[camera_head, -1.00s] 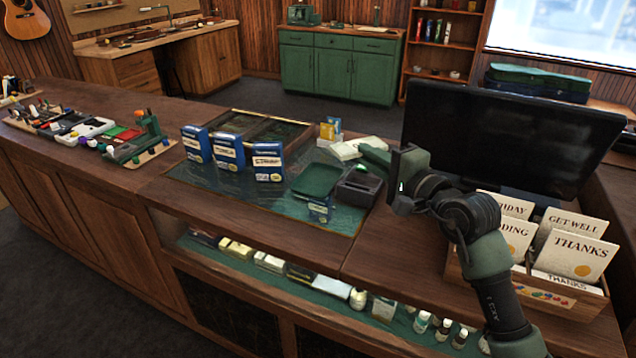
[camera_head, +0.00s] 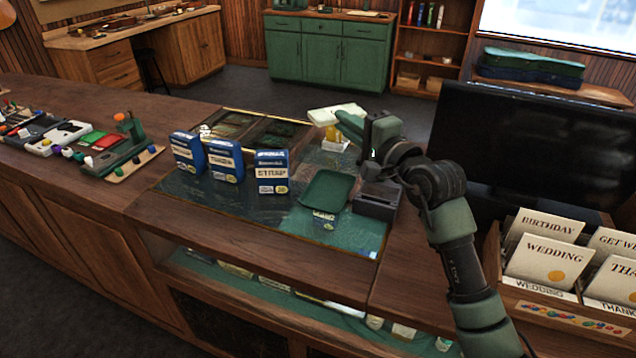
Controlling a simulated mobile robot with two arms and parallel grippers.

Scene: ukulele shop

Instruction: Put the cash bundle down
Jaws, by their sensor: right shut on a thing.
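The cash bundle (camera_head: 328,113) is a pale green-white stack. My right gripper (camera_head: 345,122) is shut on it, with green fingers at its right end. The bundle is held over the far side of the counter's glass display top, near a small yellow-and-white item. I cannot tell how high it is above the surface. My left gripper is not in view.
Blue string boxes (camera_head: 225,160) stand on the glass top. A green tray (camera_head: 326,190) and a dark card terminal (camera_head: 377,198) lie nearer. A black monitor (camera_head: 530,150) and a card rack (camera_head: 560,265) stand to the right.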

